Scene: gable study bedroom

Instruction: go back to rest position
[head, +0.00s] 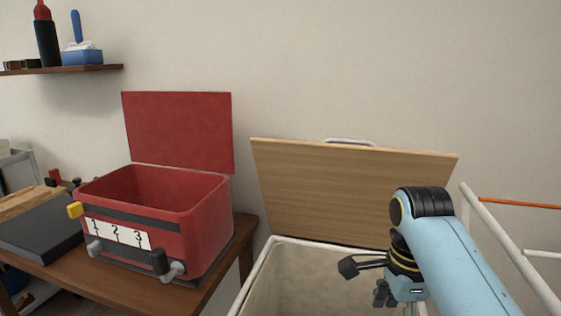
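My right arm comes in from the lower right, light blue with black joints. Its dark gripper (367,281) is over the open light-coloured bin (262,262), near the bin's raised wooden lid (340,190). The fingers look spread apart, with nothing seen between them. My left gripper is not in view.
A red box (200,232) with its lid (178,130) up stands on a wooden table (98,285) at the left. A dark grey case (45,235) is beside it. A wall shelf (70,70) holds small items. White rails (510,245) stand at the right.

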